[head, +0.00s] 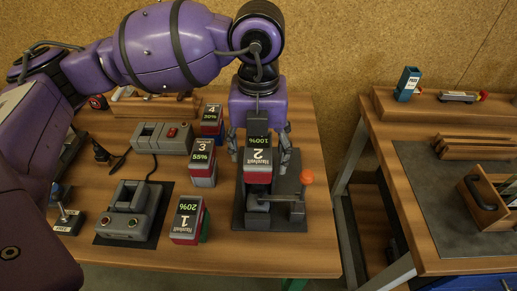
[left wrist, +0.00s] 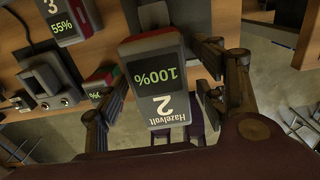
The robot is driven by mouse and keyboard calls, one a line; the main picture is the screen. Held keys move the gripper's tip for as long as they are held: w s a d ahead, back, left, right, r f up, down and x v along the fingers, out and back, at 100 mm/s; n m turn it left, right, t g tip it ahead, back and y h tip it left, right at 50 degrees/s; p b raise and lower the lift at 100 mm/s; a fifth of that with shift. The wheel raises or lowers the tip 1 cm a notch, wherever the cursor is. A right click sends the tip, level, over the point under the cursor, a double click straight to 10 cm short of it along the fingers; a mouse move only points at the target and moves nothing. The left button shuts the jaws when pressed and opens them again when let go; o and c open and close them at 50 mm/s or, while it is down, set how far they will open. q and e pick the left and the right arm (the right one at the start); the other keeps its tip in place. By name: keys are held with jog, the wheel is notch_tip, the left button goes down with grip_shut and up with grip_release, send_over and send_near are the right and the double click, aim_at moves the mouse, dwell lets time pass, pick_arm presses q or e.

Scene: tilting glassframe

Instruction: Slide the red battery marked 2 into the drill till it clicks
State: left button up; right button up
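The red battery marked 2 (head: 258,157), with a grey label face reading 100%, sits upright over a dark fixture (head: 240,217) with a lever and orange knob (head: 306,177). It also shows in the left wrist view (left wrist: 155,85). My left gripper (head: 259,150) is above it, fingers on either side with visible gaps; in the left wrist view (left wrist: 165,85) the fingers also stand apart from it. What lies beneath the battery is mostly hidden, and I cannot clearly make out the drill or whether the battery is seated. My right gripper is not in view.
Batteries marked 1 (head: 186,220), 3 (head: 202,162) and 4 (head: 211,120) stand left of the fixture. A grey charger-like unit (head: 127,220) and a grey box with a red switch (head: 162,138) lie farther left. A gap separates a second table (head: 425,220) at right.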

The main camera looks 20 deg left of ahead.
pick_arm(q)
notch_tip(320, 180, up, 12)
dwell(0.6)
dwell(0.4)
